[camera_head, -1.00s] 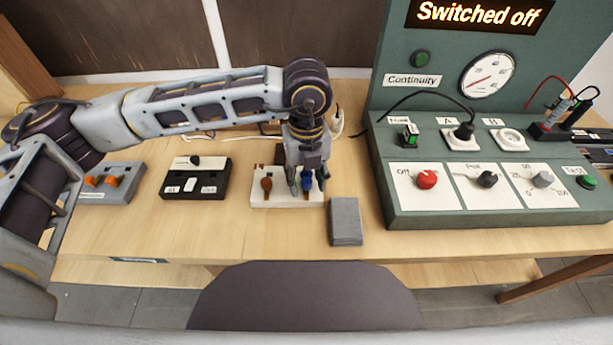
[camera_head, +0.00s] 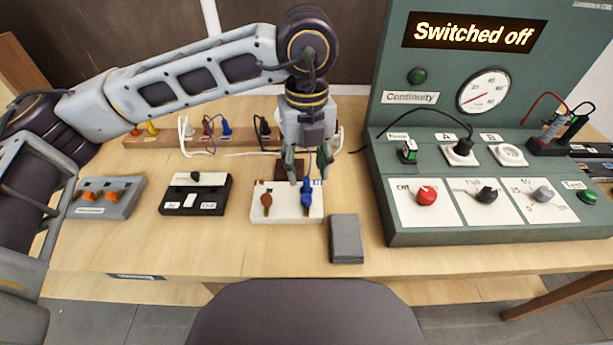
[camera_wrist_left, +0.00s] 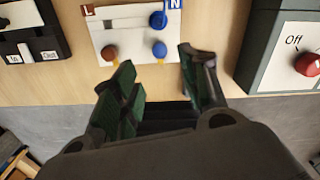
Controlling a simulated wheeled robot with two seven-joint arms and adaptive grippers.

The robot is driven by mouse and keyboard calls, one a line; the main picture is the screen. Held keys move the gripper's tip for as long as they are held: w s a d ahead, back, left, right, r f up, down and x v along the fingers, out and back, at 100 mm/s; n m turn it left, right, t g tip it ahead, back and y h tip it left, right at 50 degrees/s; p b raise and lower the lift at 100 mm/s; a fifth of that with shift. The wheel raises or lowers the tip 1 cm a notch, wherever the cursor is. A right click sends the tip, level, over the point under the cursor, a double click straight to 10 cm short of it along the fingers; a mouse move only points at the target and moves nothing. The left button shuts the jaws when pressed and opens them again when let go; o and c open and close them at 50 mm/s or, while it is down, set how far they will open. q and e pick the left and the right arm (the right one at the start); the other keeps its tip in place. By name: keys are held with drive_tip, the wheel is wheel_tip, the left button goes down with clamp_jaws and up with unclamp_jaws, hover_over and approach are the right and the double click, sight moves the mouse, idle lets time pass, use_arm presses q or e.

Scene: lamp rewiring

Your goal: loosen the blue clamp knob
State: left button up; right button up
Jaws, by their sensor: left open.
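The blue clamp knob (camera_head: 307,197) stands on the right side of the white terminal block (camera_head: 287,215). A brown-red knob (camera_head: 266,200) is on its left side. In the left wrist view the blue knob (camera_wrist_left: 159,49) has a yellow mark at its near side, and a second round blue part (camera_wrist_left: 157,20) lies behind it by the N label. My left gripper (camera_head: 307,176) is open and empty, pointing down above and slightly behind the blue knob. In the wrist view its fingers (camera_wrist_left: 157,60) are spread to either side of the knob, apparently clear of it.
A grey box (camera_head: 346,239) lies right of the block. The green test panel (camera_head: 480,232), reading "Switched off", bounds the right. A black switch unit (camera_head: 196,210) and a grey unit with orange levers (camera_head: 104,212) stand left. A wooden strip with plugs and cables (camera_head: 160,142) runs behind.

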use_arm(q)
drive_tip(key=shift+r, duration=1.3)
